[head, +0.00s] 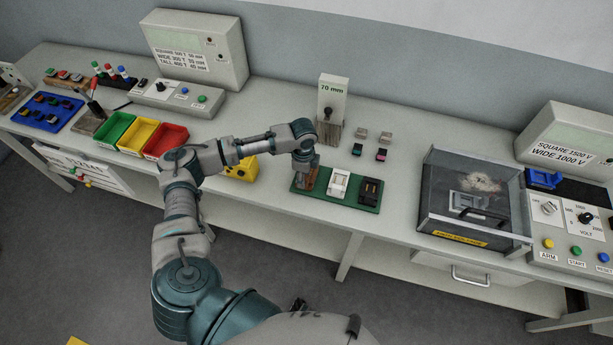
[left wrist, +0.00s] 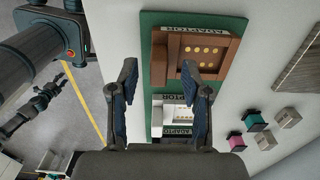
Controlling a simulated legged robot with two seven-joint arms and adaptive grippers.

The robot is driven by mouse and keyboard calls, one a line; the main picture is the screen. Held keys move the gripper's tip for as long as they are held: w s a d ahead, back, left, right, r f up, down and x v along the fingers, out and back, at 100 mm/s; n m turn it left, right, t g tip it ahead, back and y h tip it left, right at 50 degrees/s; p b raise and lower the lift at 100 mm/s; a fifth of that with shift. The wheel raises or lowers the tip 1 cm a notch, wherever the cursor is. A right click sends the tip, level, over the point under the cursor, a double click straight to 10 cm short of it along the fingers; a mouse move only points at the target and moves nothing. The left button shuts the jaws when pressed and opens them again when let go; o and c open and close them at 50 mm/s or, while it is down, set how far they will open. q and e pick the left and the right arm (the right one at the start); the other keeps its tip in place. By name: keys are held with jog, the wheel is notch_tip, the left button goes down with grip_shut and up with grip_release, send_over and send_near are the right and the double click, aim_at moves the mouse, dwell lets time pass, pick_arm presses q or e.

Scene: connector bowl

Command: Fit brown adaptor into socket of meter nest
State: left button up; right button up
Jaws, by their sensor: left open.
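The brown adaptor (head: 308,179) sits at the left end of a green board (head: 325,194) on the bench, partly hidden by my left gripper (head: 304,158). In the left wrist view the brown adaptor (left wrist: 192,52) shows a recess with several gold contacts. My left gripper (left wrist: 168,85) is open and empty, its two dark fingers apart above the board. A white adaptor (head: 339,184) stands beside the brown one, and it also shows between the fingers in the wrist view (left wrist: 173,118). I cannot tell for sure which fixture is the meter nest. My right gripper is not in view.
A black adaptor (head: 370,191) fills the board's right end. A 70 mm post (head: 332,105) and several small coloured blocks (head: 382,154) stand behind. A clear-lidded box (head: 470,195) and a console with a blue holder (head: 543,178) are at right. Coloured bins (head: 138,134) are at left.

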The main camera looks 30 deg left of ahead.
pick_arm(q)
jog(key=shift+f, duration=0.85)
grip_shut()
